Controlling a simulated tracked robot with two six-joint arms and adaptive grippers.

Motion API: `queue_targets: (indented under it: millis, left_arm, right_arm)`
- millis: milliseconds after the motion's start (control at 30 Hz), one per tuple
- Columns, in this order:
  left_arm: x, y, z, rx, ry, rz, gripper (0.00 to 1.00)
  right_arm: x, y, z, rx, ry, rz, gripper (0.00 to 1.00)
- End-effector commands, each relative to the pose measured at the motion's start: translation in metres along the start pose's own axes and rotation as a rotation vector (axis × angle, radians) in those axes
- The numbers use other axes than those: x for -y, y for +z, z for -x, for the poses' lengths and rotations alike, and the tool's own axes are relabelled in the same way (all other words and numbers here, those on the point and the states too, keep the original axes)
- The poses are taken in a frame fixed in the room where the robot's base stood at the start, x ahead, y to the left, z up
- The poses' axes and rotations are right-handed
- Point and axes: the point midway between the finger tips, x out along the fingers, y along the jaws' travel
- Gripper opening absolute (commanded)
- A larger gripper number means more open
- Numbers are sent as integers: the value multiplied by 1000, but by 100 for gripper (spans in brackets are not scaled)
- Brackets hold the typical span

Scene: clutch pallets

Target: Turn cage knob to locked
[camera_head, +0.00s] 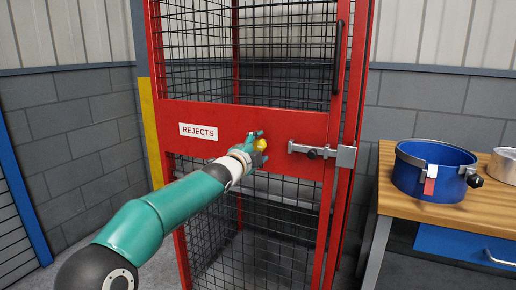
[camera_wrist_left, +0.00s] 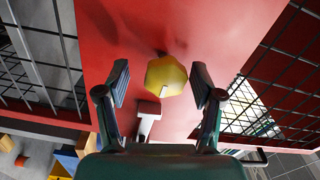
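The cage knob (camera_wrist_left: 167,76) is a yellow faceted knob with a small pale mark on its face, set on the red cage door panel (camera_head: 290,125). In the head view the knob (camera_head: 261,145) shows just past my left gripper (camera_head: 258,146). In the left wrist view my left gripper (camera_wrist_left: 162,84) is open, with one finger on each side of the knob and gaps between fingers and knob. A grey slide bolt with a black knob (camera_head: 312,153) sits to the right on the door. My right gripper is not in view.
A white REJECTS sign (camera_head: 199,131) is left of the knob. A black door handle (camera_head: 338,57) is above right. A wooden bench (camera_head: 450,215) at the right carries a blue round container (camera_head: 435,180) and a metal pot (camera_head: 504,165).

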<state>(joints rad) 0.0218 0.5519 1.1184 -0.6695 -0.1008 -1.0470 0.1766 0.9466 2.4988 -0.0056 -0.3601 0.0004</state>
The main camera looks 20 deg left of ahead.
Motion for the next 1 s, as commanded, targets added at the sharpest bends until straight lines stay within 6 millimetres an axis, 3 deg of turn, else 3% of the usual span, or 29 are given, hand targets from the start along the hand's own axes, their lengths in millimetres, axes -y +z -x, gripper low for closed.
queue_targets:
  millis: [467, 667, 1000]
  left_arm:
    - [4, 1, 12, -1, -4, 3, 67]
    - [3, 2, 37, 4, -4, 3, 67]
    - [1, 2, 95, 3, -4, 0, 67]
  right_arm:
    - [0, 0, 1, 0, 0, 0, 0]
    - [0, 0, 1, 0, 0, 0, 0]
    - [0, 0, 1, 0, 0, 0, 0]
